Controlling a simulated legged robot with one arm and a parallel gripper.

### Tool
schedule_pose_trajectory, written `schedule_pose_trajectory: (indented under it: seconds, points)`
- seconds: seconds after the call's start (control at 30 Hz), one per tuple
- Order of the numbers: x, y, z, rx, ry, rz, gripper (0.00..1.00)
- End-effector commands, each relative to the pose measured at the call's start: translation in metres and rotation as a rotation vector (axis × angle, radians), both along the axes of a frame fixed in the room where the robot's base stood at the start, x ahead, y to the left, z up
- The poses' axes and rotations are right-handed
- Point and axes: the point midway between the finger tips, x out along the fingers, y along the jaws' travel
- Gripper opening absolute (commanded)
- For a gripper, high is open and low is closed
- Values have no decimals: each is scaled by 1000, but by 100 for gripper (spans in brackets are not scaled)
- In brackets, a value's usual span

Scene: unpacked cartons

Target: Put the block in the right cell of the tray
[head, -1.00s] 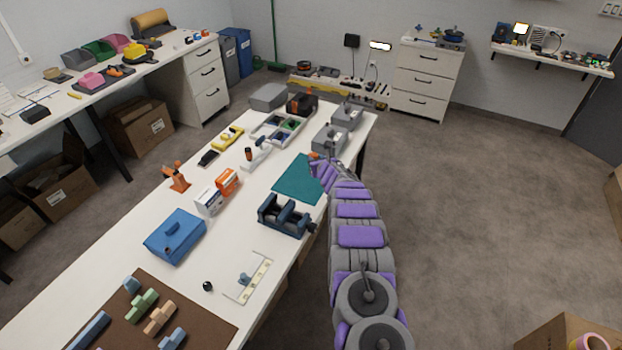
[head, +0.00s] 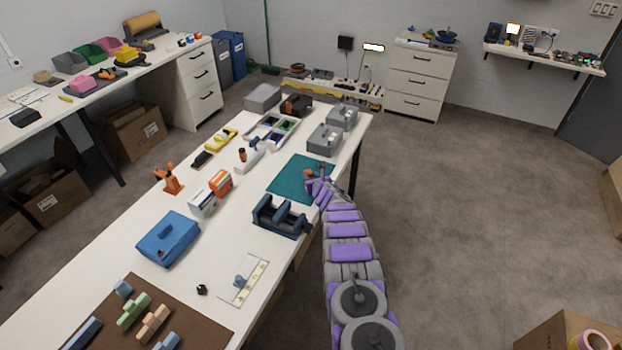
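My gripper (head: 315,181) is over the right part of the teal mat (head: 287,181), near the table's right edge. A small orange thing (head: 309,172) shows at its tip. I cannot tell whether that is the block, or whether the fingers hold it. The fingers are too small to tell open from shut. The light-coloured tray (head: 275,131) lies beyond the mat, up and to the left of my gripper. Its several cells show dark, blue and green areas. What lies in its right cell is too small to make out.
Grey boxes (head: 324,140) stand right of the tray. A dark blue vise-like fixture (head: 279,217) stands at the mat's near side. A blue case (head: 168,239) and several coloured blocks on a brown board (head: 205,330) are nearer. The teal mat's left part is clear.

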Motion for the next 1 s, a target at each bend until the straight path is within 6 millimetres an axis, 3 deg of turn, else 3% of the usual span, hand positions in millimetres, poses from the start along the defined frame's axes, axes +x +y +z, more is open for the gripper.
schedule_pose_trajectory:
  seconds: [0.27,0.67,1.0]
  points:
    - [0,0,0,0,0,0,60]
    - [-3,0,2,-1,2,1,60]
    - [-23,-9,12,-2,3,1,60]
